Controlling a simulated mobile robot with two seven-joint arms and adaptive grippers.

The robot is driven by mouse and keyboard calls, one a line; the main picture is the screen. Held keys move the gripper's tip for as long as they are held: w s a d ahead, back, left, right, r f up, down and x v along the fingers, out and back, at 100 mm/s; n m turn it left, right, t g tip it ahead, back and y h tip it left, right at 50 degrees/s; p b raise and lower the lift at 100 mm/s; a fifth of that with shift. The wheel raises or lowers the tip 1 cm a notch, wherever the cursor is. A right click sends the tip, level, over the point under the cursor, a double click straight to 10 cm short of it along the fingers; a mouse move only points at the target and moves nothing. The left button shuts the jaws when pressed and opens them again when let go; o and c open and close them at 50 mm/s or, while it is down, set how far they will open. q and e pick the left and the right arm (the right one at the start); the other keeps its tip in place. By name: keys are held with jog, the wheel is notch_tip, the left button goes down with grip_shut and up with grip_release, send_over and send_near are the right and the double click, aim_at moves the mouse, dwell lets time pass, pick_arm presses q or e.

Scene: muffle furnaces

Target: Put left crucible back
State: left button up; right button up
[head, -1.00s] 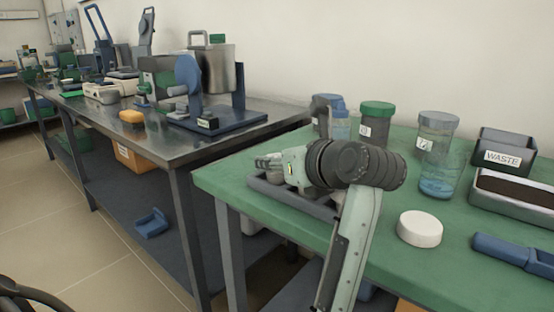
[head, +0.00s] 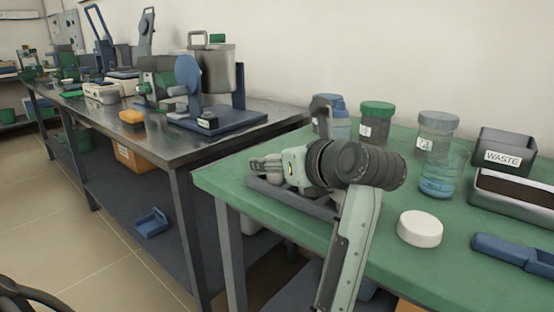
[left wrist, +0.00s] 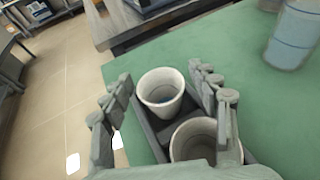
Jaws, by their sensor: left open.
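Two off-white crucibles stand upright in a dark grey tray (left wrist: 149,137) in the left wrist view. The tray also shows in the head view (head: 290,202), at the green table's left corner. The far crucible (left wrist: 160,92) lies between the spread fingers of my left gripper (left wrist: 162,84), with room on both sides. The near crucible (left wrist: 195,141) is closer to the palm and partly cut off by the hand. In the head view my left gripper (head: 264,166) is over the tray, and the arm hides much of it. My right gripper is not in view.
Behind the arm stand a green-lidded jar (head: 376,122), a grey-lidded jar (head: 436,133) and a beaker with blue liquid (head: 439,178). A white round lid (head: 420,228), a waste bin (head: 504,153) and a blue tool (head: 514,250) are to the right. A metal bench (head: 180,145) is left.

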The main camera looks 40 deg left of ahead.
pick_arm(q)
jog(key=v, duration=1.1)
jog(key=shift+r, duration=0.1)
jog(key=shift+s+d+r, duration=0.15)
jog(key=shift+s+d, duration=0.05)
jog(key=shift+d, duration=0.25)
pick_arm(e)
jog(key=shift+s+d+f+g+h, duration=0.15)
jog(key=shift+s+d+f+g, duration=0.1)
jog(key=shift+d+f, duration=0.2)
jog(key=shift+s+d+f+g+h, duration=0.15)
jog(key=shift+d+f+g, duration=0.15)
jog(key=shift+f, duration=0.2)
